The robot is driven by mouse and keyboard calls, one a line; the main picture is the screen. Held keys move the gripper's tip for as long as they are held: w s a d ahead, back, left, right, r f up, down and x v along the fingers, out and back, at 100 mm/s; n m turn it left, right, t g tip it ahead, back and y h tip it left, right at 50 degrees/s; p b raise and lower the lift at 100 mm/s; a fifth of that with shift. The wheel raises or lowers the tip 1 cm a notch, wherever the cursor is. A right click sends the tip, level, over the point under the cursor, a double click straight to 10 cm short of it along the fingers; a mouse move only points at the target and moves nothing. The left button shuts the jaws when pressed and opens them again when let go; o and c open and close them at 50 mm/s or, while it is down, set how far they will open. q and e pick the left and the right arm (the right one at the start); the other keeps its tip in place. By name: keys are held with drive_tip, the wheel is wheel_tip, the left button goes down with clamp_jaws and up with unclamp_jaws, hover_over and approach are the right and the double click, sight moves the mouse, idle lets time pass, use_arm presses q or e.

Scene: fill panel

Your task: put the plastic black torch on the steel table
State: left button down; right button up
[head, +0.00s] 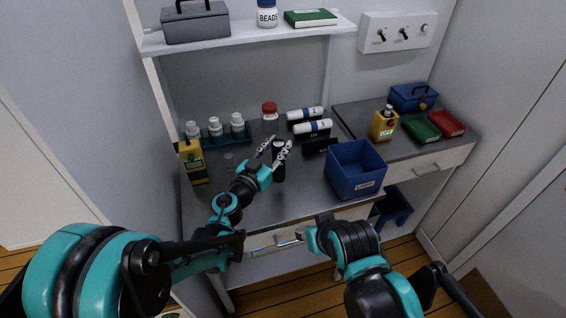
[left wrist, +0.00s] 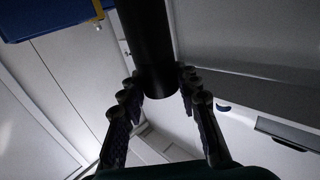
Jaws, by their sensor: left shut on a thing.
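The black torch (head: 279,171) is a dark upright cylinder over the middle of the grey steel table (head: 240,207). My left gripper (head: 275,152) is shut on it, with a finger on each side. I cannot tell whether its lower end touches the table. In the left wrist view the torch (left wrist: 147,35) runs from between the fingertips of the left gripper (left wrist: 160,88) out past the top edge. My right arm is low at the front, before the drawer; its gripper (head: 304,236) shows only in part, and its fingers are unclear.
A blue bin (head: 355,172) stands right of the torch. A shelf (head: 250,36) hangs above. The table's front left is clear.

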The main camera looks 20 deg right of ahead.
sight(279, 175)
use_arm(q)
drive_tip(key=f+b, duration=0.1)
drive_tip(key=d+f, duration=0.1)
drive_tip(key=f, duration=0.1)
drive_tip(key=d+f+b, duration=0.1)
drive_tip(key=f, duration=0.1)
drive_tip(key=shift+w+f+b, duration=0.25)
drive_tip(key=shift+w+b, duration=0.05)
drive_tip(key=shift+w, duration=0.1)
drive_tip(key=shift+r, duration=0.1)
drive_tip(key=shift+f, duration=0.2)
drive_tip(key=c, duration=1.1)
unclamp_jaws()
drive_tip(key=shift+r, duration=0.1)
